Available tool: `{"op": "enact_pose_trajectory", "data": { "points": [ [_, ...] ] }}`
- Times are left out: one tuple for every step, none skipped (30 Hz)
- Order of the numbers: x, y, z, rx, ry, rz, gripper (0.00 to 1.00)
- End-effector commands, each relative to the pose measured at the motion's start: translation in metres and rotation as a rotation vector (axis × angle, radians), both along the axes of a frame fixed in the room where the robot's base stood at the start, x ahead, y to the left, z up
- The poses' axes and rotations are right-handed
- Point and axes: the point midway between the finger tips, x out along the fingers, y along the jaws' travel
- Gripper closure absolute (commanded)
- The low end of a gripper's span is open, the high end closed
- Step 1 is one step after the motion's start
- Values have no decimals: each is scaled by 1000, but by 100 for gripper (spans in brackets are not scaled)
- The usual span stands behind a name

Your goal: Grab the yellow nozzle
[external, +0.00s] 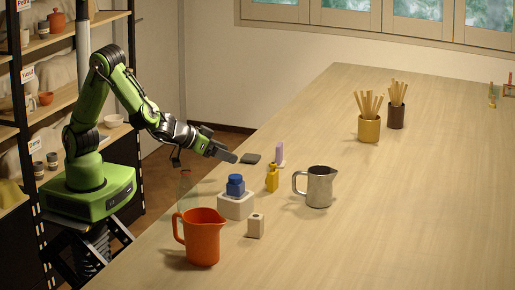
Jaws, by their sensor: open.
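The yellow nozzle (271,179) stands upright on the table, near its left side, between a blue-topped white block and a metal pitcher. My gripper (206,160) is open and empty, up and to the left of the nozzle in the picture. It is near the table's left edge and clearly apart from the nozzle. The nozzle's lower left side is close to the blue-topped block in the picture.
Close around stand a blue jar (235,185) on a white block (236,207), a lilac piece (280,155), a dark pad (250,158), a metal pitcher (320,187), a beige block (256,226) and an orange pitcher (202,240).

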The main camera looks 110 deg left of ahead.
Motion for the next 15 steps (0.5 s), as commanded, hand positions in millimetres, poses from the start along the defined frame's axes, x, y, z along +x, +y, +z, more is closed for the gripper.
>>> {"op": "enact_pose_trajectory", "data": {
  "points": [
    [12,-2,-11,45,-25,-15,26],
    [17,-3,-14,65,-44,-22,26],
    [23,-4,-16,84,-63,-31,26],
    [26,-4,-17,94,-75,-36,26],
    [28,-5,-18,100,-82,-42,26],
    [32,-4,-19,105,-89,-43,26],
    [34,-1,-20,106,-90,-43,26],
    [38,3,-22,107,-91,-41,26],
    [44,8,-24,105,-91,-40,26],
    [48,14,-27,106,-90,-39,26],
    [54,18,-30,105,-90,-38,26],
    [61,25,-34,106,-89,-39,26],
    [66,30,-37,106,-89,-39,26],
    [72,34,-40,105,-90,-40,26],
    [78,40,-44,105,-90,-40,26]
  ]
}}
